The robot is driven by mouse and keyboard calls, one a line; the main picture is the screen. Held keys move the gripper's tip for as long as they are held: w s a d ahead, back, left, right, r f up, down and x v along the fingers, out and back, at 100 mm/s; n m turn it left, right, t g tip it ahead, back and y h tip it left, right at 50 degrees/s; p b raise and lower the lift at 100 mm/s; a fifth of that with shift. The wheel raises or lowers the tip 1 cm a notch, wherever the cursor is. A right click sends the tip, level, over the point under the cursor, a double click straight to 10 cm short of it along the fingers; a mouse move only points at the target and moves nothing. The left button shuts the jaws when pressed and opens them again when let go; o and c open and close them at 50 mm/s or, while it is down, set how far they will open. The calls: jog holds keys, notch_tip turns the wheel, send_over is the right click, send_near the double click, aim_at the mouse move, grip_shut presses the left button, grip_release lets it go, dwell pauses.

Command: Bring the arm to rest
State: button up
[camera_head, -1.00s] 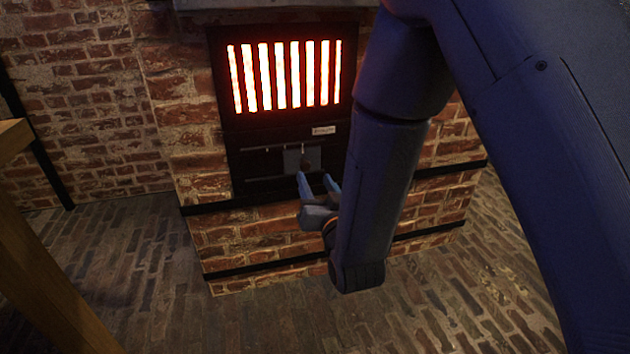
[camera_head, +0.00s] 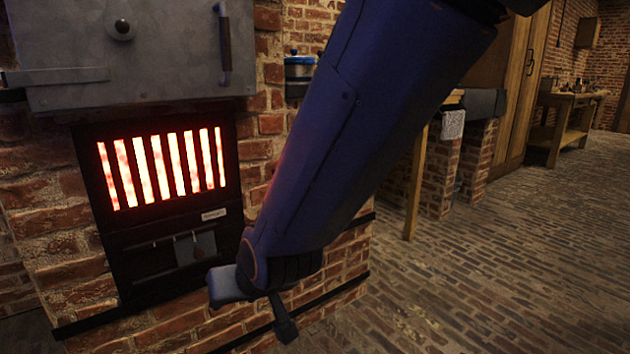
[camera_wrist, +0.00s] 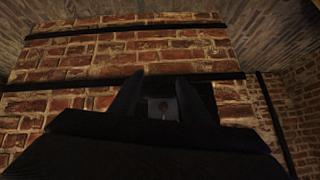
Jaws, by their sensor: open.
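My arm reaches down across the middle of the head view, in front of a brick furnace with a glowing barred grate (camera_head: 160,168). My gripper (camera_wrist: 158,82) shows in the wrist view as two dark fingers, spread apart with nothing held between them. Past the fingers, the wrist view shows a small grey plate (camera_wrist: 163,107) with a round dark spot. The same plate also shows below the grate in the head view (camera_head: 195,248). In the head view the gripper end is beside the furnace front, and its fingertips are hard to make out. I cannot tell the exact gap to the plate.
A grey metal door (camera_head: 170,55) with a handle sits above the grate. A blue-rimmed pot (camera_head: 299,70) stands right of it. A brick bench (camera_head: 440,175), a tall wooden cabinet (camera_head: 515,90) and a wooden table (camera_head: 565,105) stand behind. The brick floor (camera_head: 480,270) at right is clear.

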jog(key=s+d+r+n+g+h, duration=0.1)
jog(key=s+d+r+g+h, duration=0.15)
jog(key=s+d, duration=0.55)
jog(key=s+d+r+g+h, duration=0.1)
jog(key=s+d+r+g, duration=0.3)
jog(key=s, duration=0.7)
jog(key=d+r+m+h+p, duration=0.1)
jog(key=d+r+m+p, duration=0.2)
jog(key=d+r+p, duration=0.7)
jog(key=d+r+m+p, duration=0.3)
jog(key=d+r+p, duration=0.8)
jog(key=p, duration=1.7)
notch_tip(320, 180, up, 6)
jog(key=shift+d+r+h+p, duration=0.2)
jog(key=shift+d+h+p, duration=0.1)
jog(key=shift+h+p, duration=0.05)
